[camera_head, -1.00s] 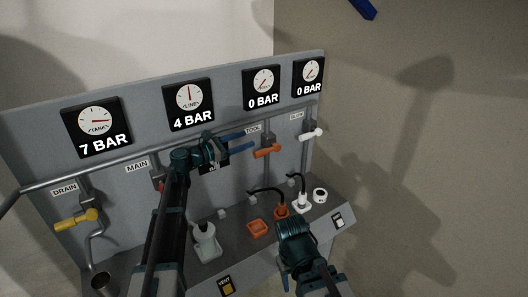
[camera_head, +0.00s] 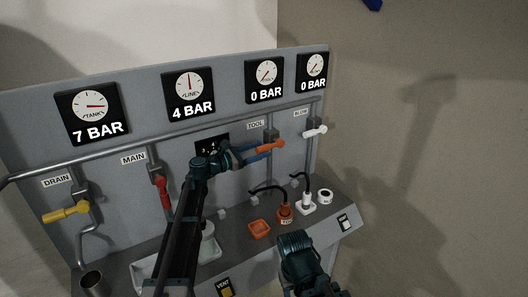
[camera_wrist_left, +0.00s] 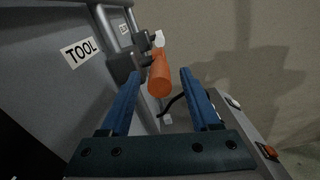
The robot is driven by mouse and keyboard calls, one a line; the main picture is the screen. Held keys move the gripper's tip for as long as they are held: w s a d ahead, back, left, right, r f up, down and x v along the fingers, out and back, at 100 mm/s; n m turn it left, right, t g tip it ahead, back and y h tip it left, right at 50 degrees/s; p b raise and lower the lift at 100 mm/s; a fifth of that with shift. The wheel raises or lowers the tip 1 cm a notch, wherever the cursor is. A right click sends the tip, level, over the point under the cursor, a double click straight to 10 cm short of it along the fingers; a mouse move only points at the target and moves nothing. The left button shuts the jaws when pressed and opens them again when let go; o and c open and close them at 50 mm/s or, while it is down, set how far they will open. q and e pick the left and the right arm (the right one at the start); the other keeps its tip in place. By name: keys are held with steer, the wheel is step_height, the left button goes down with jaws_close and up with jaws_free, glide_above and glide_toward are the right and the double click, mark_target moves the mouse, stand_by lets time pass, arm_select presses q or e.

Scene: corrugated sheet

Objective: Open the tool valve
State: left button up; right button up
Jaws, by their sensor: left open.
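The tool valve has an orange handle (camera_head: 270,146) on a vertical pipe under the TOOL label (camera_head: 255,125). The handle sticks out sideways from the panel. My left gripper (camera_head: 266,149) is open at this handle, its blue fingers reaching it from the left. In the left wrist view, the orange handle (camera_wrist_left: 160,76) lies between the tips of the spread left fingers (camera_wrist_left: 158,75), with gaps on both sides. The tool gauge (camera_head: 265,80) reads 0 BAR. My right arm shows at the bottom, but its fingers are not visible.
A white blow valve handle (camera_head: 315,131) is close to the right. A red main handle (camera_head: 165,192) and a yellow drain handle (camera_head: 66,212) are at left. Below, the shelf holds an orange tray (camera_head: 259,229), an orange fitting (camera_head: 285,212) and a white fitting (camera_head: 306,203).

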arm_select(q)
steer(key=shift+x, duration=1.15)
jaws_close()
stand_by(0.7)
